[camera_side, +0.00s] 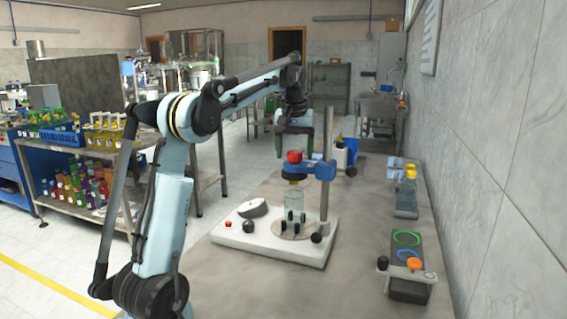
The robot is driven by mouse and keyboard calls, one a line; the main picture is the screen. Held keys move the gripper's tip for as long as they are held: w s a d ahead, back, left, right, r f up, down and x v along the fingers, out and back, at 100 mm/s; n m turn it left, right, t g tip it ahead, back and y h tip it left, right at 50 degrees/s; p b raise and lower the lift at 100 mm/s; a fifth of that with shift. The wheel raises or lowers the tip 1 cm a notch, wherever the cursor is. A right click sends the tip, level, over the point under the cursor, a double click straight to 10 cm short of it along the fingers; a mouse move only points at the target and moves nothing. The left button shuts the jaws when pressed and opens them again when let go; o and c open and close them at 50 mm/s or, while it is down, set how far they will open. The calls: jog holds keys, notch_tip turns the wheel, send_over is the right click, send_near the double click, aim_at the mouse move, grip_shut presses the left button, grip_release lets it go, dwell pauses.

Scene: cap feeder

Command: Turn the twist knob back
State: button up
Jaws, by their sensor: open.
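Which part is the twist knob is not certain. An orange knob (414,263) sits on the front of the dark cap feeder (408,290) at the lower right. A round red piece (294,156) sits at the blue clamp head on the stand, above a clear jar (294,205). My gripper (295,150) is open and points down, at or just above the red piece in the picture. Whether it touches the piece cannot be told. The orange knob is well away from it.
A metal post (326,180) with a blue arm (318,170) rises from the base. A second small dispenser (406,195) stands behind the feeder, near the tiled wall (500,130). Grey bench top (355,255) is clear between base and feeder.

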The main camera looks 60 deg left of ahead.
aim_at(296, 153)
jog(key=shift+r, duration=3.3)
jog(key=shift+d+r+m, duration=0.1)
jog(key=shift+d+m, duration=0.2)
jog(key=shift+d, duration=0.2)
jog(key=s+d+f+m+t, duration=0.1)
jog(key=d+f+m+t, duration=0.15)
jog(key=d, duration=0.55)
jog(key=d+f+m+t, duration=0.1)
jog(key=d+f+m, duration=0.25)
jog(key=d, duration=0.55)
jog(key=s+d+f+m+t+h, duration=0.1)
jog(key=s+d+f+m, duration=0.1)
jog(key=s+d+f, duration=0.2)
jog(key=s+d+f+m+t, duration=0.1)
jog(key=s+d+f, duration=0.3)
jog(key=d+f, duration=0.4)
jog(key=shift+d+f+m+h, duration=0.15)
jog(key=shift+d+m+h, duration=0.35)
jog(key=shift+m, duration=0.4)
jog(key=shift+s+t, duration=0.1)
jog(key=shift+t, duration=0.15)
